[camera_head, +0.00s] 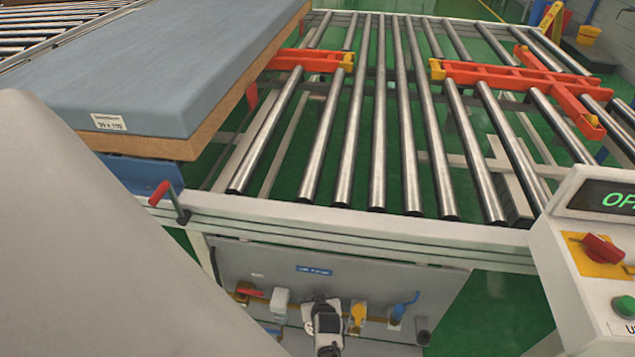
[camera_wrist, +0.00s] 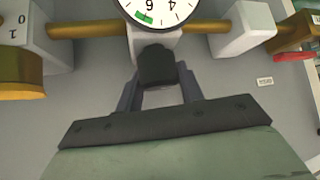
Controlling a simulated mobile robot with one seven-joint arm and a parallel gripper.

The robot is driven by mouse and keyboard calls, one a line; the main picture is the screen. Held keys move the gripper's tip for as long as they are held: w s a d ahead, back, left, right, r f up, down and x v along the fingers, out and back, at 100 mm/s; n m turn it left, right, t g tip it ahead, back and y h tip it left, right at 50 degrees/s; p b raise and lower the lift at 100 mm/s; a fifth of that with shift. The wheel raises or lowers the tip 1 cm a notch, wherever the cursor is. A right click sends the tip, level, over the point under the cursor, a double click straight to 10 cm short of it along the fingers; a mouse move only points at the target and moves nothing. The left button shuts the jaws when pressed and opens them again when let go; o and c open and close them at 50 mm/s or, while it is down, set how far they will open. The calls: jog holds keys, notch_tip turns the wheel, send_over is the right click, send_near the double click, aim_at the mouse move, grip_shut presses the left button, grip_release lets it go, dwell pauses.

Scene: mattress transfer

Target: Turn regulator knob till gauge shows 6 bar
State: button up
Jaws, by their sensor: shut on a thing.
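The regulator knob (camera_wrist: 157,66) is black and sits below the white regulator body in the wrist view. My gripper (camera_wrist: 159,82) is shut on the knob, one dark finger on each side. The gauge (camera_wrist: 160,10) is a white dial with a green band, cut off by the top edge of the wrist view. Its numbers 4 and 6 show, but I cannot make out the needle. In the head view my gripper (camera_head: 324,310) is at the grey panel (camera_head: 330,268) below the conveyor and hides the knob there.
Brass pipe (camera_wrist: 90,29) runs beside the regulator. A red lever (camera_head: 248,292), a yellow valve (camera_head: 357,314) and a blue lever (camera_head: 404,306) sit close by on the panel. A mattress (camera_head: 160,60) lies above left; a control box (camera_head: 590,270) stands right.

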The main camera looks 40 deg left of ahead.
jog(key=m+h, duration=0.1)
jog(key=m+t+b, duration=0.1)
jog(key=m, duration=0.1)
jog(key=shift+f+t+h, duration=0.2)
jog(key=shift+t+h, duration=0.1)
jog(key=shift+h, duration=0.1)
jog(key=m+h+b, duration=0.1)
jog(key=b, duration=0.1)
jog(key=m+t+h+b, duration=0.1)
jog(key=m+b, duration=0.1)
jog(key=shift+f+b, duration=0.2)
jog(key=shift+b, duration=0.2)
jog(key=m+h+b, duration=0.3)
jog(key=m+b, duration=0.1)
jog(key=shift+r+m+t+h+b, duration=0.15)
jog(key=shift+m+t+h+b, duration=0.15)
jog(key=shift+t+b, duration=0.1)
jog(key=shift+d+r+m+g+h+b, duration=0.15)
jog(key=shift+m+g+h+b, duration=0.15)
jog(key=shift+m+h+b, duration=1.25)
jog(key=shift+m, duration=0.35)
jog(key=shift+s, duration=0.1)
jog(key=o, duration=0.7)
jog(key=shift+r, duration=0.1)
